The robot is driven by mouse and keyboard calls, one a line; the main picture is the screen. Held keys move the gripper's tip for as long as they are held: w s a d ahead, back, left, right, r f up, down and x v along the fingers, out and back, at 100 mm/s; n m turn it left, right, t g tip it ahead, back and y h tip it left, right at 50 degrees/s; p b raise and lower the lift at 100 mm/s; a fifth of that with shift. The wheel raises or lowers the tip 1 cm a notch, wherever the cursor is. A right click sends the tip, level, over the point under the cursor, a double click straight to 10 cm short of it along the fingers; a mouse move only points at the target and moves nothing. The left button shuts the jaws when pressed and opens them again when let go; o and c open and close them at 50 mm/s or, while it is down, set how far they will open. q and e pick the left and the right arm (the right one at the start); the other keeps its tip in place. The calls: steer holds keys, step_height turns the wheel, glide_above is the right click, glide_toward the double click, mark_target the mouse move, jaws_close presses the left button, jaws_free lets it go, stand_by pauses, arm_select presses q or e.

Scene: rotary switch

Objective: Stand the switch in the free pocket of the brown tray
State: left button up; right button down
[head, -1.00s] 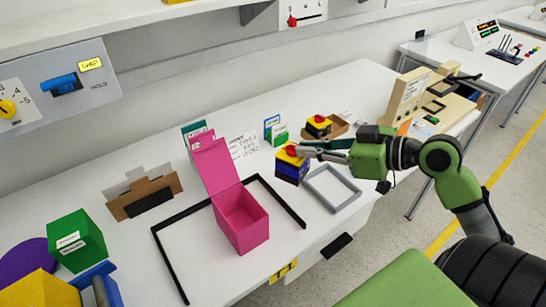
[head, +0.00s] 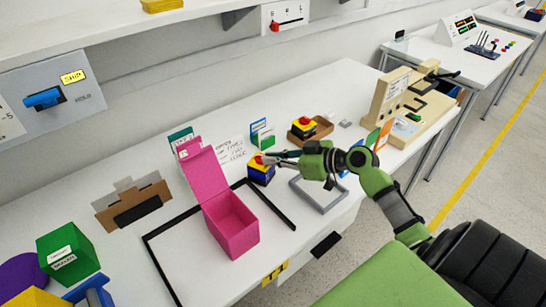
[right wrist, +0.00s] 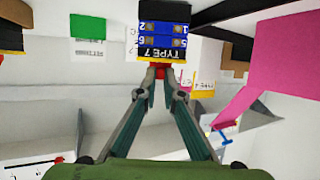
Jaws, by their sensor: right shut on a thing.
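The switch (head: 262,173) has a dark blue body, a yellow top and a red knob. My right gripper (head: 268,160) is shut on the switch at its knob. In the right wrist view the switch (right wrist: 164,28) shows numbered blue terminals and a "TYPE 7" label beyond my fingertips (right wrist: 160,75). I cannot tell whether its base touches the table. The brown tray (head: 325,128) lies behind and to the right. A similar switch (head: 303,127) stands in its left part, and the right part looks empty. My left gripper is not in view.
A pink open box (head: 232,225) and a black frame (head: 268,205) lie front left of the switch. A grey frame (head: 320,194) lies under my right arm. A wooden fixture (head: 405,105) stands at the right.

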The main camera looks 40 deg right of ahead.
steer(key=shift+f, duration=0.2)
steer(key=c, duration=2.6)
jaws_free()
steer(key=shift+f, duration=0.1)
steer(key=o, duration=0.4)
